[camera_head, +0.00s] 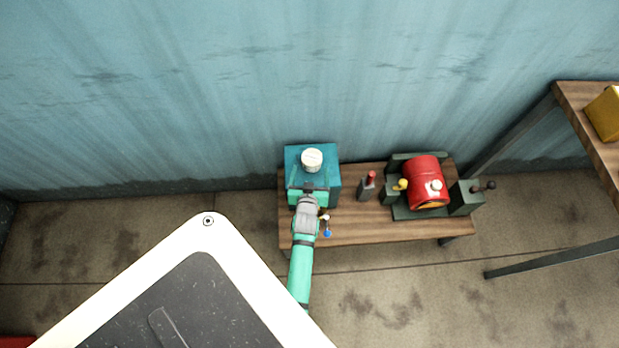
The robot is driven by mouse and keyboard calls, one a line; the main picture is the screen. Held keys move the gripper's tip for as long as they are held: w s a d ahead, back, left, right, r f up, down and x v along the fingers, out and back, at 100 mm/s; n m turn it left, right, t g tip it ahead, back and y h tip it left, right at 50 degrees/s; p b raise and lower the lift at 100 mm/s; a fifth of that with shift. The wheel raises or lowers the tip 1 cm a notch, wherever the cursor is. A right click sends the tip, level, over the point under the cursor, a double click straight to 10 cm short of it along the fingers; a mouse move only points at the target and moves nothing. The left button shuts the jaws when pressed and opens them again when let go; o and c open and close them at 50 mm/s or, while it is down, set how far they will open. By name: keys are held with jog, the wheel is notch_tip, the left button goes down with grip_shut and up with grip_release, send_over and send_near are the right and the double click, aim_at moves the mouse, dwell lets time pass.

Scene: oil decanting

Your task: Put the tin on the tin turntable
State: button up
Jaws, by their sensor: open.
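A teal box-shaped thing (325,156) stands at the left end of a low wooden bench, with a short cream-white round piece (312,159) on its top. I cannot tell for certain whether this is the tin, or whether the white piece is a separate tin. No turntable can be made out with certainty. My gripper (308,188) is open at the near side of the teal thing. It overlaps the teal thing's lower edge in the picture, and I cannot tell whether they touch. My arm hides part of the bench front.
The wooden bench (345,226) carries a red drum (424,178) in a dark green cradle (402,211) and a small dark block with a red top (369,182). A blue-tipped small part (327,233) shows beside my wrist. A yellow box (606,113) sits on a taller table (580,98) at right.

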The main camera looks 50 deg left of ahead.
jog(key=shift+v, duration=1.95)
jog(key=shift+d, duration=0.15)
jog(key=s+d+r+m+t+h, duration=0.1)
jog(key=s+d+r, duration=0.3)
jog(key=d, duration=0.5)
jog(key=s+d+r+m+t+h, duration=0.2)
jog(key=s+d+r+m+h, duration=0.1)
jog(key=d, duration=0.7)
jog(key=s+d+r+m+t+h, duration=0.2)
jog(key=s+d+r, duration=0.3)
jog(key=d, duration=0.5)
jog(key=shift+s+d+r+m, duration=0.2)
jog(key=shift+s+r+m, duration=0.1)
jog(key=shift+s, duration=0.55)
jog(key=shift+o, duration=0.4)
jog(key=s+d+r+m+h, duration=0.1)
jog(key=s+d+r, duration=0.1)
jog(key=r, duration=0.3)
jog(key=s+d+r+m+t+h, duration=0.1)
jog(key=s+d+r, duration=0.2)
jog(key=s+r, duration=0.1)
jog(key=shift+d+r+h, duration=0.35)
jog(key=shift+r+h, duration=0.05)
jog(key=shift+r, duration=0.2)
